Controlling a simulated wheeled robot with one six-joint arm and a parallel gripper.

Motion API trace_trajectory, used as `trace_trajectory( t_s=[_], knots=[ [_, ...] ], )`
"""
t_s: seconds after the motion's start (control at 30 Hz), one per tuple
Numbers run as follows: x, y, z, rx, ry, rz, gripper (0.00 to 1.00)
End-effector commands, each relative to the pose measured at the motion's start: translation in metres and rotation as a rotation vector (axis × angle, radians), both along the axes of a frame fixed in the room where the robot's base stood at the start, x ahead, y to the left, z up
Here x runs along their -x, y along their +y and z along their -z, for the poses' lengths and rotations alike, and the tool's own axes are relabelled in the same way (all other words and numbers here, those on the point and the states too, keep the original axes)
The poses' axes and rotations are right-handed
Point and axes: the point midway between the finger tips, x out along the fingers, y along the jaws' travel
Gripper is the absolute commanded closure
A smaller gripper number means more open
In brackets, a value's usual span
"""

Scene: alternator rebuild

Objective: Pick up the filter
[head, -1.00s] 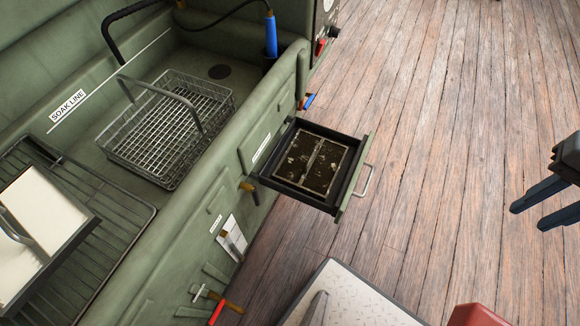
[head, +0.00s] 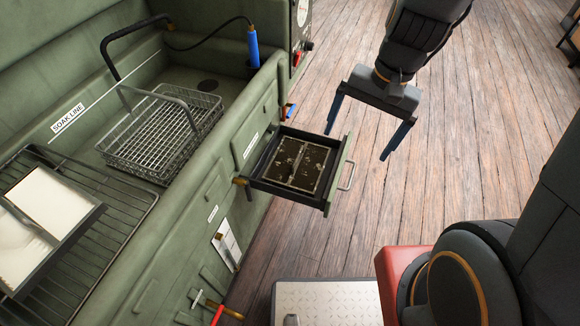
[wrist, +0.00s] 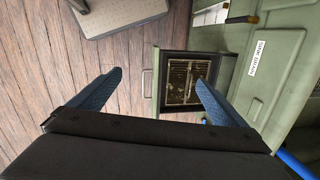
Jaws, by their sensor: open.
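The filter is a dirty, dark, square panel (head: 297,163) with a thin frame and a bar across its middle. It lies in an open drawer (head: 340,172) that sticks out from the green wash tank. It also shows in the wrist view (wrist: 187,82), partly behind the right finger. My gripper (head: 361,128) is open and empty, with its two blue fingers wide apart. In the head view it is to the right of the drawer and appears above it.
The green tank (head: 240,110) holds a wire basket (head: 160,133) and a rack with a white-topped tray (head: 45,210). A blue-handled brush (head: 252,52) hangs at its edge. A checkered metal plate (head: 330,303) lies in front.

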Motion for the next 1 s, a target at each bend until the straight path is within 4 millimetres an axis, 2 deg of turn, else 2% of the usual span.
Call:
trace_trajectory(
  t_s=[0.03,0.1,0.3,0.5,0.6,0.7,1.0],
  knots=[
    [-0.017,0.012,0.019,-0.036,0.025,0.117,0.0],
    [-0.04,0.029,0.039,-0.084,0.054,0.295,0.0],
    [-0.101,0.066,0.106,-0.19,0.152,0.807,0.0],
    [-0.142,0.084,0.167,-0.242,0.237,1.215,0.0],
    [-0.152,0.088,0.186,-0.254,0.262,1.342,0.0],
    [-0.158,0.09,0.197,-0.261,0.275,1.411,0.0],
    [-0.162,0.099,0.225,-0.263,0.28,1.435,0.0]
  ],
)
